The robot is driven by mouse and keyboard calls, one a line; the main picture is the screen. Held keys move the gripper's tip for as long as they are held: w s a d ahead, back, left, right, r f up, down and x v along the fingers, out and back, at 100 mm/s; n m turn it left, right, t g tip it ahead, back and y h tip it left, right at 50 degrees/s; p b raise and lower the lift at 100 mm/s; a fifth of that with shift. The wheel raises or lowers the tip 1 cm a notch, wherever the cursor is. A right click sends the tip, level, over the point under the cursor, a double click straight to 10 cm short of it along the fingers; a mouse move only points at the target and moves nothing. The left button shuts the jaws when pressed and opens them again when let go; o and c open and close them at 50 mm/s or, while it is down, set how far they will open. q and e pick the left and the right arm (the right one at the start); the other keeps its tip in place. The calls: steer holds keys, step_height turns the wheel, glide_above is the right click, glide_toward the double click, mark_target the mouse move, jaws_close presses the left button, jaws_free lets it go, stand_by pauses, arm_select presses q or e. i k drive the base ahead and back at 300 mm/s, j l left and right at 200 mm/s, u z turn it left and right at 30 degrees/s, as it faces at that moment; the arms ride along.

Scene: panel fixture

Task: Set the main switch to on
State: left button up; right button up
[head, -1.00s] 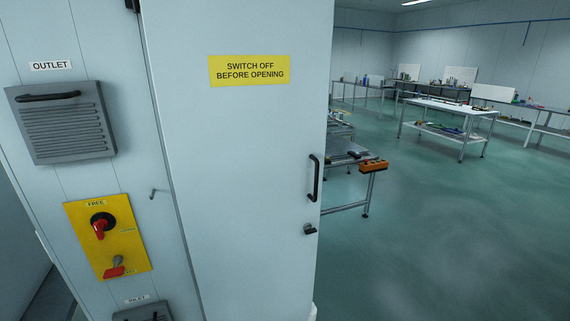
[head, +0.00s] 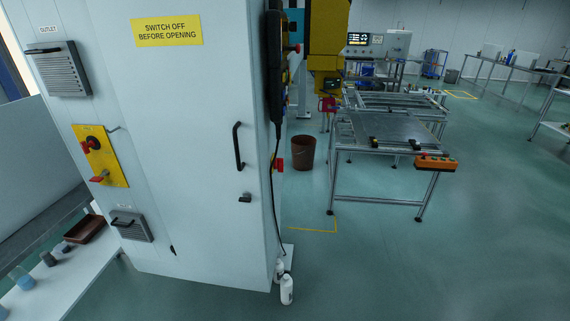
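The main switch is a red rotary knob (head: 91,144) on a black round base, on a yellow plate (head: 113,166) at the left of the pale cabinet. A second red part (head: 99,179) sits low on the same plate. The plate's small labels are too small to read now, so I cannot tell the knob's setting. The cabinet door (head: 195,120) is shut and carries a yellow sign (head: 167,31) reading "SWITCH OFF BEFORE OPENING". Neither of my grippers shows in the head view.
The door has a black handle (head: 238,146) and a dark latch (head: 245,198). White bottles (head: 287,290) stand on the floor at the cabinet's corner. A metal work table (head: 385,140) and a brown bin (head: 303,153) stand to the right. The floor in front is clear.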

mark_target(279, 164)
steer(key=k+l+u, duration=0.2)
steer(key=l, duration=0.35)
steer(key=i+j, duration=0.15)
steer(key=i, duration=0.4)
steer(key=i+j, duration=0.1)
steer(key=i, duration=0.45)
